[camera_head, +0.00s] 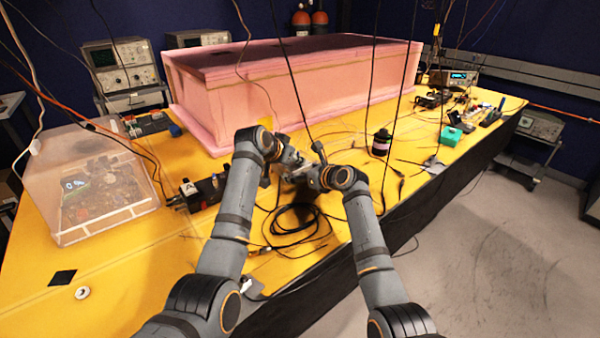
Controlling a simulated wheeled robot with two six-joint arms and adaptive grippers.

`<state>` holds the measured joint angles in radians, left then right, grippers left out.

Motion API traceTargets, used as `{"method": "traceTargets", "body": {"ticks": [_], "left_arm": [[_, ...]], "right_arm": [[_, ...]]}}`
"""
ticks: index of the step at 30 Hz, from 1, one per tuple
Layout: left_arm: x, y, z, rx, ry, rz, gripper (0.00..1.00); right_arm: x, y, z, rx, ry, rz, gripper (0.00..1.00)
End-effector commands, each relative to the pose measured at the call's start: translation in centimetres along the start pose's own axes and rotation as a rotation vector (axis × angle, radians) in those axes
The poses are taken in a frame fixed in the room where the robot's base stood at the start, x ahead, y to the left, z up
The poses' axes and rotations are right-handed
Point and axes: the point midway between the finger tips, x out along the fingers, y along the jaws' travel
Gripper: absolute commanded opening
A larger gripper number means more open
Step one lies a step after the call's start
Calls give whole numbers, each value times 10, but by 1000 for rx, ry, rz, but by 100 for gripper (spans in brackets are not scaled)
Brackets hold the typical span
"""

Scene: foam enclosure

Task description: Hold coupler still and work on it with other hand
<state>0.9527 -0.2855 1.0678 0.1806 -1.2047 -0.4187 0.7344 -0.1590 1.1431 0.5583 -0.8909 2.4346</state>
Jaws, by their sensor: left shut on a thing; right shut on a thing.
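My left gripper (290,160) and my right gripper (314,178) meet close together over the yellow table, in front of the pink foam box. Both are shut, each on something small. The coupler cannot be clearly made out; the fingers and wrists hide most of what lies between them. A dark cable (292,75) hangs from above and ends in a dark plug-like tip (318,148) right beside the grippers. I cannot tell whether it touches what they hold.
The pink foam box (290,95) stands behind my grippers on the yellow table (130,270). A coiled black cable (295,218) lies just in front. A clear-walled case (95,185) is at left; a black cylinder (381,143) and a green box (451,136) are at right. Cables hang overhead.

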Motion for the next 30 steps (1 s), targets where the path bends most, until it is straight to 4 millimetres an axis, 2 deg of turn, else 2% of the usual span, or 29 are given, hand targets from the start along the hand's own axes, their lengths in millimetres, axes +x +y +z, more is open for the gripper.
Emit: {"method": "traceTargets", "body": {"ticks": [8, 16, 24, 25, 30], "left_arm": [[0, -1, 0, 3, -1, 3, 0], [0, -6, 0, 169, -4, 213, 0], [1, -5, 0, 194, -1, 244, 0], [1, -5, 0, 194, -1, 244, 18], [1, -5, 0, 193, -1, 243, 41]], "right_arm": [[0, 0, 0, 0, 1, 0, 33], [0, 0, 0, -1, 0, 0, 33], [0, 0, 0, -1, 1, 0, 33], [0, 0, 0, -1, 1, 0, 33], [0, 0, 0, 0, 1, 0, 33]]}}
